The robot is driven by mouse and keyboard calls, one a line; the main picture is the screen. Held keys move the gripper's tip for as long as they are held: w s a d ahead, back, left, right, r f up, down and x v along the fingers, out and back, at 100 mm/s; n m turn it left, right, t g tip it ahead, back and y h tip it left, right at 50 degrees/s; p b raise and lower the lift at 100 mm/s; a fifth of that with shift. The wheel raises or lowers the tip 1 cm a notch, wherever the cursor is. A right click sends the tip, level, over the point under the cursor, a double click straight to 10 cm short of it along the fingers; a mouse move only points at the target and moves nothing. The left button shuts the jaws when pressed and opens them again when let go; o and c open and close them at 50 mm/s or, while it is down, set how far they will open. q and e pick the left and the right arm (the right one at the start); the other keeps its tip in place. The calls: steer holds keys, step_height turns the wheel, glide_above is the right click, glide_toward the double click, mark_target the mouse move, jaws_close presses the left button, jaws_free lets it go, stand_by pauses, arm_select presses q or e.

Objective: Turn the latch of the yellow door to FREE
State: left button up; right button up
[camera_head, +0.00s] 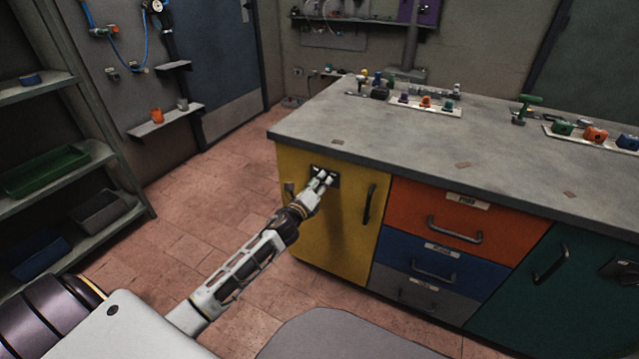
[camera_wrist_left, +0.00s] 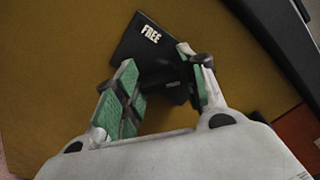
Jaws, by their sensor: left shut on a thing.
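The yellow door (camera_head: 335,228) is the left front of the workbench cabinet, with a black handle (camera_head: 369,203) at its right side. A dark latch plate (camera_head: 332,171) sits near its top. In the left wrist view the latch plate (camera_wrist_left: 135,45) bears the white word FREE, and the dark latch knob (camera_wrist_left: 165,75) is partly hidden by the fingers. My left gripper (camera_head: 325,179) is at the plate, its green-padded fingers (camera_wrist_left: 158,90) on either side of the knob and shut on it. The exact turn of the knob is hard to tell. My right gripper is not in view.
An orange drawer (camera_head: 425,222), a blue drawer (camera_head: 410,262) and a grey drawer (camera_head: 395,295) are right of the door, then a green door (camera_head: 545,300). The grey worktop (camera_head: 400,150) overhangs above. A shelf rack (camera_head: 105,155) stands left; the floor between is clear.

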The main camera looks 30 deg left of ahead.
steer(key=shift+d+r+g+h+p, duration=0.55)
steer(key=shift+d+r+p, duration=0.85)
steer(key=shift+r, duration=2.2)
arm_select(q)
steer(key=shift+f+n+p, duration=0.15)
steer(key=shift+n+p, duration=1.8)
steer(key=shift+n, duration=2.25)
steer(key=shift+f+n+p, duration=0.15)
steer(key=shift+n+p, duration=1.8)
steer(key=shift+n, duration=2.25)
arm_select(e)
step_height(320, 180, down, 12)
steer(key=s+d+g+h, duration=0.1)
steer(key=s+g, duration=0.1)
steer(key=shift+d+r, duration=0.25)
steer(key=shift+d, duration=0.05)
arm_select(q)
steer(key=o, duration=1)
steer(key=shift+o, duration=0.2)
steer(key=shift+s, duration=0.1)
steer(key=s, duration=1.1)
steer(key=shift+s, duration=0.4)
